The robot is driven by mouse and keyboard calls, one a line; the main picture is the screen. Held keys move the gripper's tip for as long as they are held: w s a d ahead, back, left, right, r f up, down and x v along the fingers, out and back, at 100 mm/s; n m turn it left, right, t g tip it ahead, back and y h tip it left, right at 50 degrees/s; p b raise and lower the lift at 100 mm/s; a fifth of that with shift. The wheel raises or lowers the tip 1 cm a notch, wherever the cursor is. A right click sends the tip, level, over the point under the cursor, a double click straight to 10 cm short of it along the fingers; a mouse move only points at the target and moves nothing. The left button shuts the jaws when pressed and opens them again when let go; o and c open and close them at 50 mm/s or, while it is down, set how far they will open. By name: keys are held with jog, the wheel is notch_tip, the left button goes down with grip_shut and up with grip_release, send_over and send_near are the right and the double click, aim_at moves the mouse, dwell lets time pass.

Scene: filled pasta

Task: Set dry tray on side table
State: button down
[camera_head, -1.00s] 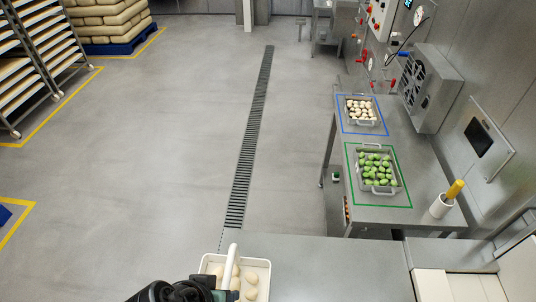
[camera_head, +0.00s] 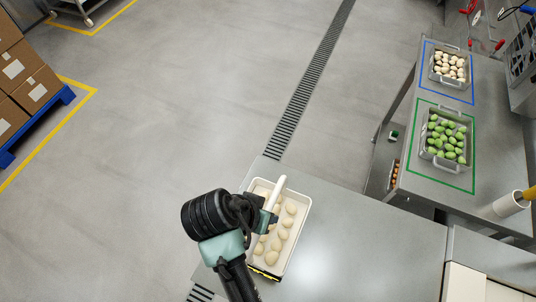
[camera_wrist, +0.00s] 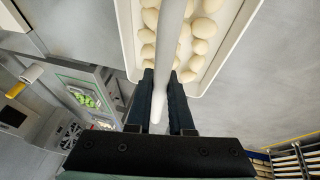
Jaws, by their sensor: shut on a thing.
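A white tray (camera_head: 300,228) holds several pale, rounded dough pieces (camera_head: 283,234) and has a long white bar handle (camera_head: 277,192) across its top. In the head view it is over the far-left end of a near steel counter (camera_head: 360,238); I cannot tell whether it touches the counter. My gripper (camera_head: 268,216) is shut on the handle. In the wrist view, both black fingers (camera_wrist: 160,98) flank the handle (camera_wrist: 171,40), with the tray (camera_wrist: 232,55) beyond them. The tray's left part is partly hidden by my wrist in the head view.
A steel table (camera_head: 492,130) at right carries a tray of pale pieces (camera_head: 450,66) inside a blue outline and a tray of green pieces (camera_head: 446,138) inside a green outline. A white cylinder (camera_head: 508,205) stands at its near end. Boxes (camera_head: 35,88) sit far left; the floor between is clear.

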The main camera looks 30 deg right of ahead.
jog(key=shift+f+p, duration=0.35)
jog(key=shift+f, duration=2.75)
jog(key=c, duration=1.3)
grip_release()
jog(key=shift+f, duration=0.2)
jog(key=o, duration=0.5)
